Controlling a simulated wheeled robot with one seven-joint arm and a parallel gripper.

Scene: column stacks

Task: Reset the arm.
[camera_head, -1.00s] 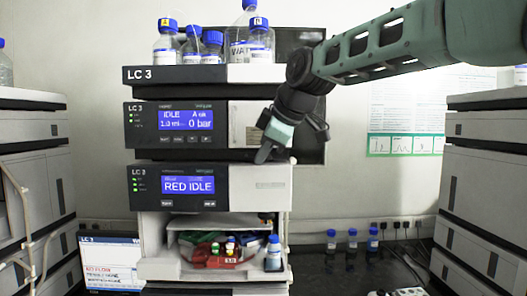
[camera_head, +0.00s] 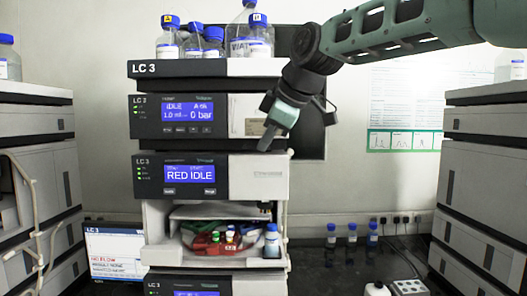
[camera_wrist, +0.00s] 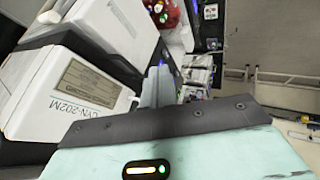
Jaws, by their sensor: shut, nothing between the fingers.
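My arm comes in from the upper right in the head view. My gripper (camera_head: 268,138) points down in front of the right part of the LC 3 stack (camera_head: 200,70), near the module whose screen reads RED IDLE. Its fingers are shut with nothing between them. In the wrist view the closed fingers (camera_wrist: 158,86) stick up past the dark edge of my gripper body. I cannot tell whether the fingertips touch the module front.
Blue-capped bottles (camera_head: 205,40) stand on top of the stack. Below the RED IDLE module (camera_head: 245,178) is an open bay with vials and a bottle (camera_head: 272,242). Three small bottles (camera_head: 351,235) stand on the dark bench. Other stacks flank left (camera_head: 40,150) and right (camera_head: 490,150).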

